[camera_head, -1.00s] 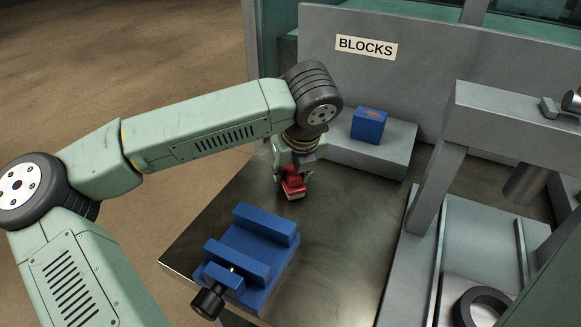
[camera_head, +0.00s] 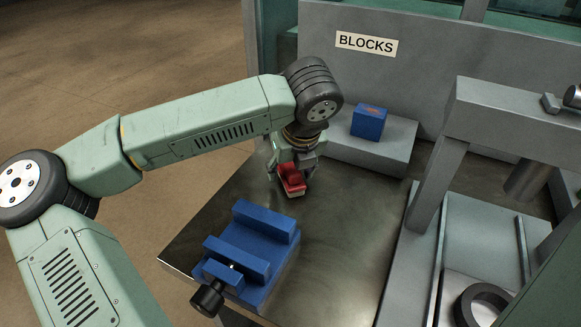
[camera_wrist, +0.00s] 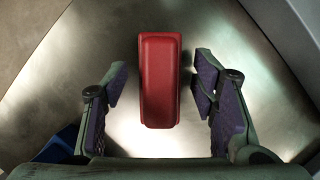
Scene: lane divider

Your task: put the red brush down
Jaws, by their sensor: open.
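The red brush (camera_head: 291,180) rests on the metal table (camera_head: 345,235), near its back edge. In the wrist view the red brush (camera_wrist: 160,80) lies lengthwise between the two fingers of my gripper (camera_wrist: 160,98).
A blue vise (camera_head: 250,255) stands on the table in front of the gripper. A blue block (camera_head: 369,123) sits on a grey ledge (camera_head: 390,150) behind, under a BLOCKS sign (camera_head: 366,44). A grey press frame (camera_head: 440,180) stands at right. The table between vise and press is clear.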

